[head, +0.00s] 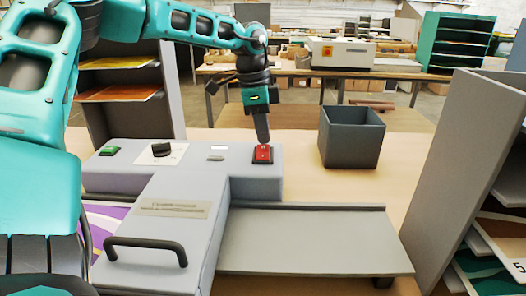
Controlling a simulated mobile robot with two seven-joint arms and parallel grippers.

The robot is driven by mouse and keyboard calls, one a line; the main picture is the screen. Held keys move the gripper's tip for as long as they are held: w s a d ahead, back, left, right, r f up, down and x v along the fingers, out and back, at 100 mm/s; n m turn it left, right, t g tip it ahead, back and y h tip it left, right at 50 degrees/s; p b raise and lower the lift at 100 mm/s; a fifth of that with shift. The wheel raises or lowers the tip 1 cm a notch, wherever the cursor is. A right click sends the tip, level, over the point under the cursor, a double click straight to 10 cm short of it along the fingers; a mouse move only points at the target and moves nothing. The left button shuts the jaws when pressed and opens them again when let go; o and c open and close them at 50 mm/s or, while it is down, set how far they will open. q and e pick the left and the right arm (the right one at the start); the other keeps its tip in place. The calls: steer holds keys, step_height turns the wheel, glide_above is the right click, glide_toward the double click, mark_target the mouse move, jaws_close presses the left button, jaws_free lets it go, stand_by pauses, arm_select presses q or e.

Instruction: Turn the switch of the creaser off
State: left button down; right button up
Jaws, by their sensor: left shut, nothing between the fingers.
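The creaser (200,184) is a grey machine on the table, with a black handle (146,243) at its front and a flat grey plate at its right. A red switch (263,154) sits at the right end of its top panel. A green button (109,151) and a black knob (161,149) are further left on the panel. My left gripper (263,140) points down from above, shut and empty, with its tip at the red switch. Whether it touches the switch I cannot tell. My right gripper is not in view.
A dark open bin (351,136) stands right of the creaser. A grey shelf (468,165) with sheets is at the right, and another paper rack (120,92) is at the back left. Wooden table is bare between the bin and the right shelf.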

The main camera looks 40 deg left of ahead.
mark_target(262, 146)
arm_select(q)
steer(key=shift+f+b, duration=0.55)
steer(key=shift+f, duration=0.15)
steer(key=shift+r, duration=0.1)
steer(key=shift+r+p, duration=1.6)
steer(key=shift+r, duration=0.9)
steer(key=shift+r+p, duration=0.35)
steer(key=shift+r, duration=0.6)
